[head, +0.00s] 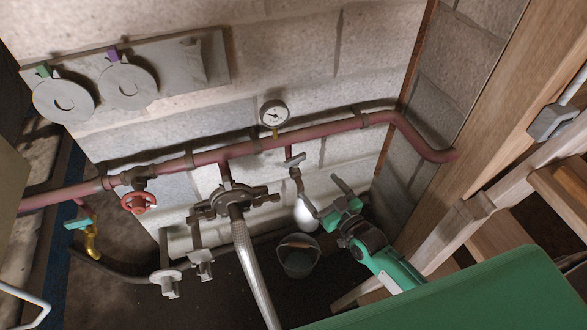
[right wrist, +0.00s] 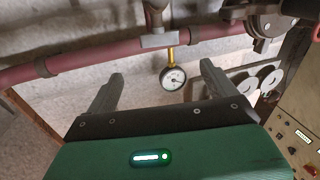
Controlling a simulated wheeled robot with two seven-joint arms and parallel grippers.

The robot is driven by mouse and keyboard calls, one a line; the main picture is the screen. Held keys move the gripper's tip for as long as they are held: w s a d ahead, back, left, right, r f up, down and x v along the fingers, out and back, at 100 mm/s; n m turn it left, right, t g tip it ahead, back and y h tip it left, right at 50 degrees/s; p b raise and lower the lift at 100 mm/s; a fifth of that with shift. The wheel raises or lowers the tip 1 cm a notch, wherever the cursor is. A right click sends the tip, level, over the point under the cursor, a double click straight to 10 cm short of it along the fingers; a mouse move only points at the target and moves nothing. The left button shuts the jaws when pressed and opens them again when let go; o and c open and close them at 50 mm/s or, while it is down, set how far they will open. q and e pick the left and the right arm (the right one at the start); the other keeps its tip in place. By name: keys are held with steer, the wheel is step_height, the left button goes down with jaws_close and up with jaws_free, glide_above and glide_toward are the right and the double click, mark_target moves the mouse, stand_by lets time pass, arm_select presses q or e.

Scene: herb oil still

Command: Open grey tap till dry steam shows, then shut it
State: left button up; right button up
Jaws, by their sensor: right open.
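The grey tap (head: 294,160) sits on a short drop pipe under the red pipe. Its lever lies crosswise, roughly along the red pipe. In the right wrist view, which appears upside down, the tap (right wrist: 158,40) is beyond the fingertips. A white rounded patch (head: 305,214), which looks like steam, shows below the tap's spout and above a dark bucket (head: 298,259). I cannot tell whether it is wet or dry. My right gripper (head: 322,193) is open and empty, below and right of the tap, apart from it. My left gripper is out of view.
A round gauge (head: 274,114) stands above the red pipe (head: 330,127). A red handwheel (head: 139,203) and a clamp fitting with a braided hose (head: 252,262) are to the left. Wooden framing (head: 487,125) closes off the right side.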

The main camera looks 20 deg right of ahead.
mark_target(296, 161)
steer(key=shift+m, duration=0.3)
steer(key=x, duration=1.4)
steer(key=shift+f, duration=0.25)
steer(key=c, duration=0.9)
